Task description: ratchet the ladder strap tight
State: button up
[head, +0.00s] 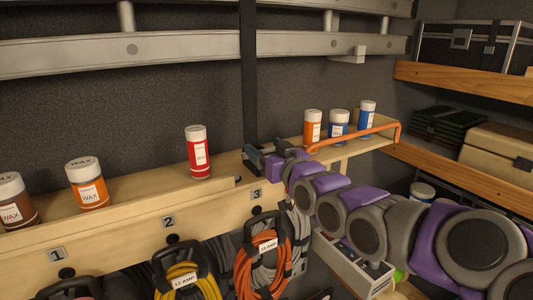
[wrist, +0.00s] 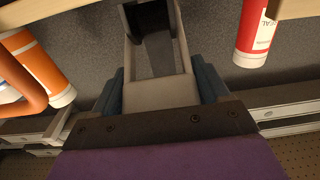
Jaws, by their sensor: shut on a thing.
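The black ladder strap (head: 248,75) runs straight down across the grey ladder (head: 180,50) to the wooden shelf. In the wrist view the ratchet's grey metal handle (wrist: 162,92) lies between the blue jaws of my gripper (wrist: 158,85), which is shut on it. The ratchet's dark spool (wrist: 152,18) shows beyond the handle at the top. In the head view my gripper (head: 265,161) is at the strap's lower end, and it hides most of the ratchet there.
A red can (head: 197,152) stands left of my gripper. Orange (head: 312,126) and blue cans stand to its right behind an orange rail (head: 358,134). Cord coils (head: 262,262) hang on hooks below the shelf. Wooden shelves (head: 455,80) with cases are at the right.

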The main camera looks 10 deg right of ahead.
jog(key=f+t+b, duration=0.1)
jog(key=t+b, duration=0.1)
jog(key=b, duration=0.3)
jog(key=s+f+t+y+b, duration=0.1)
jog(key=f+t+b, duration=0.1)
jog(key=b, duration=0.3)
jog(key=shift+d+f, duration=0.15)
jog(key=shift+f, duration=0.05)
jog(key=o, duration=1.4)
jog(key=shift+r, duration=0.1)
jog(key=shift+d, duration=0.1)
jog(key=shift+f+b+v, duration=0.15)
jog(key=shift+b+v, duration=1.9)
jog(key=shift+v, duration=2.3)
jog(key=shift+f+b+v, duration=0.15)
jog(key=shift+b+v, duration=1.85)
jog(key=shift+v, duration=2.4)
